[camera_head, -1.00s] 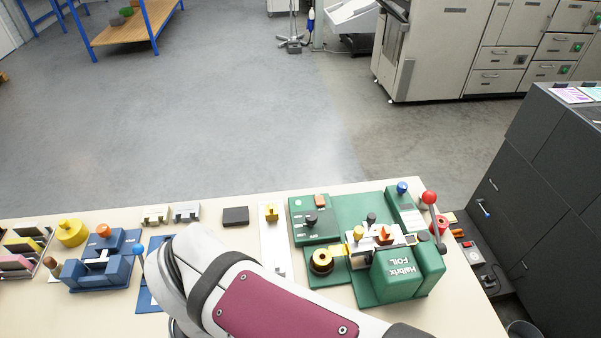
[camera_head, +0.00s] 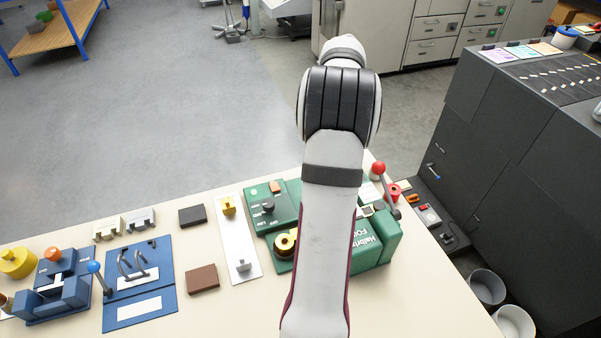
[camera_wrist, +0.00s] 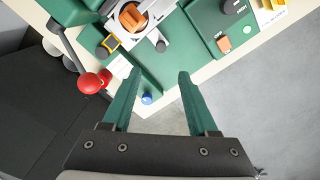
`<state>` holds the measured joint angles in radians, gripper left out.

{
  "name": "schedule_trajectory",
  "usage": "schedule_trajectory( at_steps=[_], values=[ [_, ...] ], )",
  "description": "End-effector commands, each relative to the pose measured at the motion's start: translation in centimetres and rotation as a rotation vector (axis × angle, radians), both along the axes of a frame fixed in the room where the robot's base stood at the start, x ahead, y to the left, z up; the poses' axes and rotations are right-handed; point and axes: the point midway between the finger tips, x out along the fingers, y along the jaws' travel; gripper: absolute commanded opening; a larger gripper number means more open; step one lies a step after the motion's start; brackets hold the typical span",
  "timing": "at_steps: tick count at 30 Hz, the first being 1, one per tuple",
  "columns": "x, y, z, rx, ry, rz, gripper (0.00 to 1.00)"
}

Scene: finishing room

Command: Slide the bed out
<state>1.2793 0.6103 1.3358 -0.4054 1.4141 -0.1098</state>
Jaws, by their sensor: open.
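The green foil machine (camera_head: 372,240) stands at the right end of the bench, largely covered by my arm in the head view. In the wrist view its pale grey bed (camera_wrist: 152,22) lies at the top, with an orange piece (camera_wrist: 130,17) on it and a yellow loop-shaped handle (camera_wrist: 109,44) at its near left end. My gripper (camera_wrist: 159,71) is open and empty above the machine's green base plate (camera_wrist: 150,60), apart from the bed and its handle. My gripper is hidden in the head view.
A red ball lever (camera_wrist: 90,83) stands left of my fingers, and a blue knob (camera_wrist: 147,98) shows between them. A black knob (camera_wrist: 234,6) is at the upper right. A white strip with a yellow clip (camera_head: 228,205) lies left of the machine.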

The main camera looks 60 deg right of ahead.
Motion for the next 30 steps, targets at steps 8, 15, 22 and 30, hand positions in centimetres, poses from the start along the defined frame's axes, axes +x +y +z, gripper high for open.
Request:
schedule_trajectory(
  at_steps=[8,15,22,30],
  values=[
    [0.1,0.2,-8.2,0.005,0.001,0.003,0.59],
    [0.2,0.2,-13.1,0.002,-0.002,0.002,0.59],
    [0.2,0.2,-14.2,0.001,-0.002,0.002,0.59],
    [0.2,0.2,-14.2,0.000,-0.002,0.002,0.41]
  ],
)
